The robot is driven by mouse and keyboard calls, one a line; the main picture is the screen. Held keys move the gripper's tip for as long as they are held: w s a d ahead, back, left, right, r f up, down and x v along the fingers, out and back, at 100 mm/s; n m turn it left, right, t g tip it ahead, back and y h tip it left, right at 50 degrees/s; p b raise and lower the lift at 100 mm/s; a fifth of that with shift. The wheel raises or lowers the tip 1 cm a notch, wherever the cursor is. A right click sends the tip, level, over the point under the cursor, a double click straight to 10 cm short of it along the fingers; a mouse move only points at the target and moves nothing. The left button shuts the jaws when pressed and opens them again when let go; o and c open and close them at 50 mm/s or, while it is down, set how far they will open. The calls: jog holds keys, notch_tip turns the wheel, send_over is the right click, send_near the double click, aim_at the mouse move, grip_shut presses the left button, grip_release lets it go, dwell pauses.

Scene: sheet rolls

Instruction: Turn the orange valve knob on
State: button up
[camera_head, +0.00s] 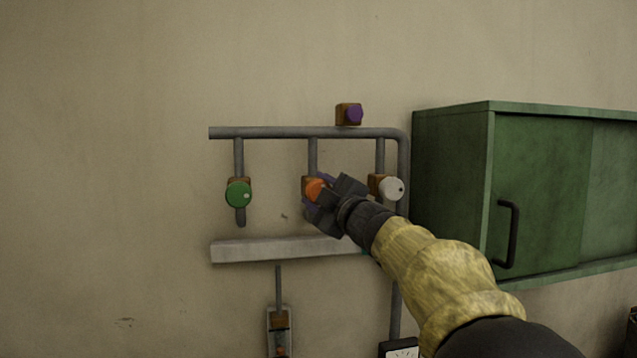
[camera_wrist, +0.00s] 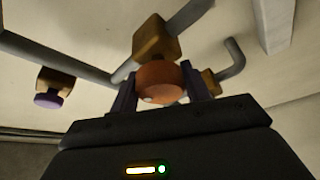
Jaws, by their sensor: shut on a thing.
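The orange valve knob (camera_head: 315,188) sits on a brown block on the middle vertical pipe, partly hidden by my gripper in the head view. My gripper (camera_head: 322,196) reaches in from the lower right and is shut on this knob. In the wrist view the orange knob (camera_wrist: 160,82) lies between the two fingers of my gripper (camera_wrist: 160,86), one finger on each side. A small pale mark shows on the knob's lower left in the wrist view.
A green knob (camera_head: 238,193) is on the left pipe, a white knob (camera_head: 391,188) close to the right of my gripper, and a purple knob (camera_head: 354,114) above the top pipe (camera_head: 280,132). A pale ledge (camera_head: 265,250) runs below. A green cabinet (camera_head: 454,185) stands right.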

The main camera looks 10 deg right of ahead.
jog(key=n+g+p, duration=0.1)
jog(key=n+p, duration=0.1)
jog(key=n, duration=0.1)
jog(key=shift+n+y, duration=0.3)
jog(key=shift+f+n+g+p, duration=0.2)
jog(key=shift+n+g+p, duration=0.2)
jog(key=shift+n, duration=0.2)
jog(key=o, duration=1)
jog(key=shift+s+a, duration=0.1)
jog(key=shift+r, duration=0.1)
jog(key=shift+s, duration=0.1)
jog(key=r+b+v, duration=0.1)
jog(key=b+v, duration=0.4)
jog(key=v, duration=1.2)
jog(key=shift+f, duration=0.45)
